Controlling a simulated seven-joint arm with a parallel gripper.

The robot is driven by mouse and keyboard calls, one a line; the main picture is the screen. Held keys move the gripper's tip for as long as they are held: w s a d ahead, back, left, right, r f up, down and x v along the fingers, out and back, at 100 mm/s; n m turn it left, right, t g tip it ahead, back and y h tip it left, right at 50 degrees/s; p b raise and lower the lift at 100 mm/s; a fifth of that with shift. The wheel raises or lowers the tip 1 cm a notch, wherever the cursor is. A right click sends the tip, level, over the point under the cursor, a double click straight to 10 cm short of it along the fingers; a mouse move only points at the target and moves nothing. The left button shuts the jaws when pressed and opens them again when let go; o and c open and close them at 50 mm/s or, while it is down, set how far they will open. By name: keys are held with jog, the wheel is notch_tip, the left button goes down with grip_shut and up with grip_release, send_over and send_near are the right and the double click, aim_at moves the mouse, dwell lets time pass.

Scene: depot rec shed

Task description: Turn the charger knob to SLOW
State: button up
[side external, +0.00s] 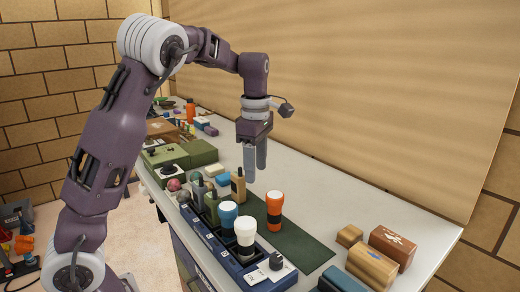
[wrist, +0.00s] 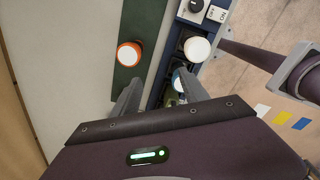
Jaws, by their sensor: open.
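The charger (side external: 215,244) is a long dark blue base with slots, near the front edge of the bench. Its small dark round knob (side external: 276,260) sits on a white-labelled plate at the near right end. The knob also shows at the top of the wrist view (wrist: 196,5), partly cut off. I cannot read its setting. My gripper (side external: 256,176) is open and empty, pointing down above the bench, behind the charger and well away from the knob. Its fingers also show in the wrist view (wrist: 158,82).
An orange torch (side external: 274,206) stands on a dark green mat (side external: 305,250) behind the charger. Brown and tan boxes (side external: 372,264) stand at the near right. Dark radios and small blocks crowd the charger's far end. Bare bench lies behind the mat.

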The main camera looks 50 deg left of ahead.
jog(key=w+a+f, duration=0.1)
jog(key=w+a, duration=0.7)
jog(key=a, duration=0.1)
jog(key=shift+w+a, duration=0.2)
jog(key=shift+w, duration=0.05)
jog(key=s+d+r+m+t+h, duration=0.2)
jog(key=s+d+r+m+t, duration=0.1)
jog(key=s+d+r+m, duration=1.05)
jog(key=s+d+f+m, duration=0.3)
jog(key=s, duration=0.4)
jog(key=s+d+f+m+t+y, duration=0.1)
jog(key=s+d+f+m, duration=0.1)
jog(key=s, duration=0.4)
jog(key=s+d+f+m+t, duration=0.1)
jog(key=s+d+f+m, duration=0.2)
jog(key=s, duration=0.4)
jog(key=shift+s+d+f+m+y, duration=0.3)
jog(key=shift+f+m, duration=0.25)
jog(key=shift+m, duration=0.7)
